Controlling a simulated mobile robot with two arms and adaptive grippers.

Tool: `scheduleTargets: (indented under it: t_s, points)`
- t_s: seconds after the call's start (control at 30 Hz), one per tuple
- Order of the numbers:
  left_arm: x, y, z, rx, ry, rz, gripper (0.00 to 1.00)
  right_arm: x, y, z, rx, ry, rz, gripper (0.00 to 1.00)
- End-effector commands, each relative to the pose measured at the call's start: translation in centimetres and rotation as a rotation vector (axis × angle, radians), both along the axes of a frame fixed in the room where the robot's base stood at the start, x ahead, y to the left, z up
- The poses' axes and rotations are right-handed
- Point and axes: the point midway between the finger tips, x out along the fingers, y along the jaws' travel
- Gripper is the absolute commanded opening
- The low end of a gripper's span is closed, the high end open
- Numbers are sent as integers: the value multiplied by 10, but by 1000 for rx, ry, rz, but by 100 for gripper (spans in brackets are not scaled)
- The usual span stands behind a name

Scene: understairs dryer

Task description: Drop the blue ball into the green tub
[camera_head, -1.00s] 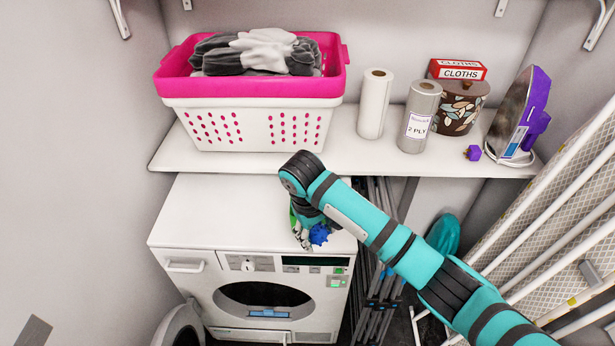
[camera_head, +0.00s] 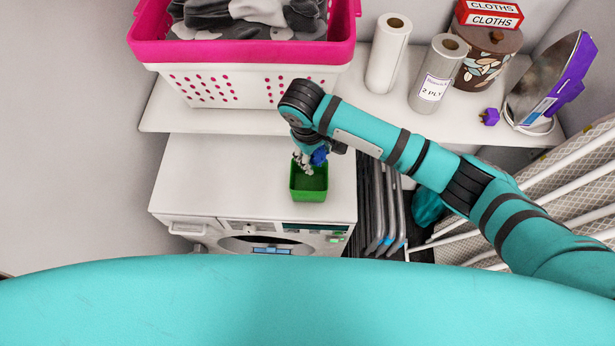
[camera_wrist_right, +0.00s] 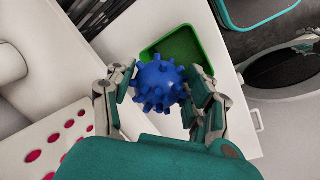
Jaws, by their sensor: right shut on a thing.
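The blue ball (camera_wrist_right: 159,83) is spiky and sits between the fingers of my right gripper (camera_wrist_right: 160,95), which is shut on it. In the head view the ball (camera_head: 320,156) shows beside the right gripper (camera_head: 308,160), above the back part of the green tub. The green tub (camera_head: 308,195) is a small square open container on top of the white dryer (camera_head: 230,180). In the wrist view the tub (camera_wrist_right: 190,45) lies beyond the ball, partly hidden by it and a finger. My left gripper is not in view.
A white shelf (camera_head: 190,118) behind the dryer holds a pink and white laundry basket (camera_head: 240,85), paper rolls (camera_head: 388,55), a patterned canister (camera_head: 485,60) and an iron (camera_head: 548,85). The dryer top left of the tub is clear. Folded racks (camera_head: 385,210) stand at right.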

Motion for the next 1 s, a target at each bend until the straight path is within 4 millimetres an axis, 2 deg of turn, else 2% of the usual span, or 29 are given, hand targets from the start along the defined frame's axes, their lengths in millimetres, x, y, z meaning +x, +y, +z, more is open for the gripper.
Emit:
scheduleTargets:
  t_s: [0.23,0.6,0.63,0.8,1.0]
  points:
    - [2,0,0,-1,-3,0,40,0,0,-22,-1,-1,0,22]
    - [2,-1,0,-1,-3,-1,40,0,0,-26,0,-1,0,22]
    - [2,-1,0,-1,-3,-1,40,0,0,-26,0,-1,0,57]
    - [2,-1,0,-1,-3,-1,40,1,0,-26,0,-1,0,79]
    - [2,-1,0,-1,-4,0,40,1,0,-26,0,-1,0,80]
